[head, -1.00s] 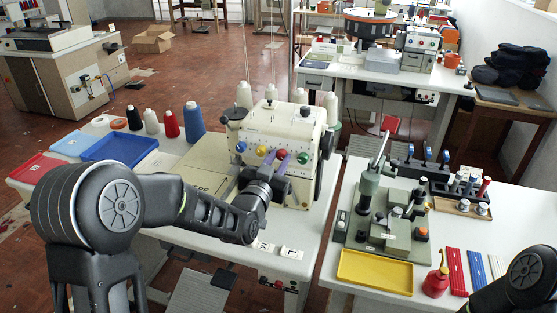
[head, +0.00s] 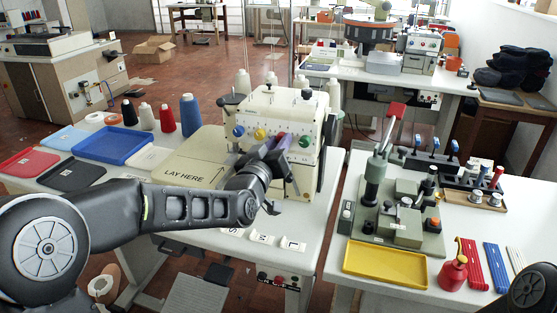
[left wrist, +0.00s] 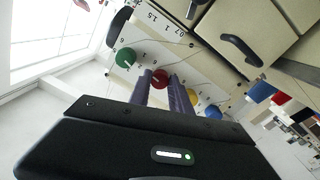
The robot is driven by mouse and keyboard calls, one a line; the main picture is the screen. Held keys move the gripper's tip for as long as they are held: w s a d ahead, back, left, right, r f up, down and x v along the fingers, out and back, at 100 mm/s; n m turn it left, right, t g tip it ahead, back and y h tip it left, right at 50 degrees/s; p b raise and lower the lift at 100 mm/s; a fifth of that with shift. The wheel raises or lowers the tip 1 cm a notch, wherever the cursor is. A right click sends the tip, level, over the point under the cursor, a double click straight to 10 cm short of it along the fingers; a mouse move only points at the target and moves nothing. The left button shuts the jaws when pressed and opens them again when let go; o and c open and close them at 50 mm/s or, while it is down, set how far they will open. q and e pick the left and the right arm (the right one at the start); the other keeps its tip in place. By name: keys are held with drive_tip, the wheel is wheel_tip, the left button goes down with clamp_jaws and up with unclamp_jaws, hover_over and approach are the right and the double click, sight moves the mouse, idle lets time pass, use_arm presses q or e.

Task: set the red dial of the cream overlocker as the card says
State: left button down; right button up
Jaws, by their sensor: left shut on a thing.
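The cream overlocker (head: 262,112) stands on the white table in the head view. Its front has a row of coloured dials: blue (head: 239,131), yellow (head: 260,134) and green (head: 304,141). My left gripper (head: 281,139) is at the row between yellow and green, and hides most of the red dial there. In the left wrist view the red dial (left wrist: 160,77) sits between the two purple fingers, which are shut on it. Small numbers are printed around the dials, but the red dial's setting is unclear. I cannot make out a readable setting card. My right gripper is out of view.
Left of the machine lie a flat board (head: 188,172) marked LAY HERE, a blue tray (head: 112,146) and several thread cones. S, M and L labels lie in front. A second table at right holds a green press (head: 375,190) and a yellow tray (head: 385,264).

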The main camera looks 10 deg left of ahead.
use_arm(q)
drive_tip(key=shift+n+b, duration=2.2)
drive_tip(key=shift+b, duration=0.65)
drive_tip(key=c, duration=1.2)
unclamp_jaws()
drive_tip(key=s, duration=0.7)
drive_tip(key=shift+s+a+f, duration=0.1)
drive_tip(key=shift+s+a, duration=0.2)
drive_tip(key=shift+s, duration=0.05)
